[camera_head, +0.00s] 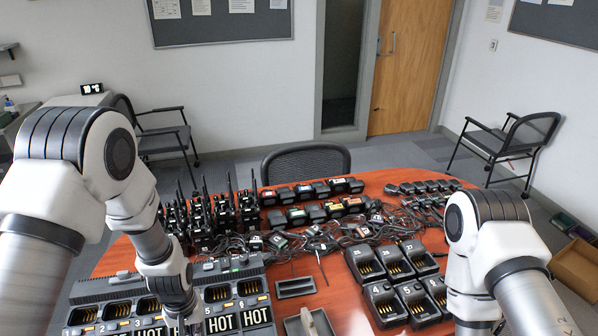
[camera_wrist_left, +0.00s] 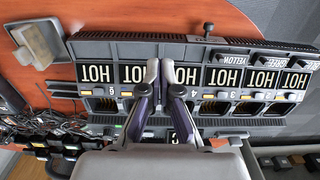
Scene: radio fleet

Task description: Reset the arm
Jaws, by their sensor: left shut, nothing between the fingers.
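My left arm (camera_head: 160,240) comes in from the left in the head view and bends down over the multi-bay charger (camera_head: 222,267) with HOT labels. My left gripper shows in the left wrist view (camera_wrist_left: 160,70), its two fingers close together with nothing held between them. It points at the row of HOT labels of the charger, which also shows in the left wrist view (camera_wrist_left: 130,50). I cannot tell whether the fingertips touch it. My right arm (camera_head: 490,235) is bent at the right of the table; its gripper is out of the frame.
The red table (camera_head: 400,325) holds upright radios (camera_head: 223,212), rows of batteries (camera_head: 310,190), tangled cables (camera_head: 310,240) and single chargers (camera_head: 398,262). A grey tray (camera_head: 295,287) lies right of the charger. A chair (camera_head: 306,160) stands behind the table.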

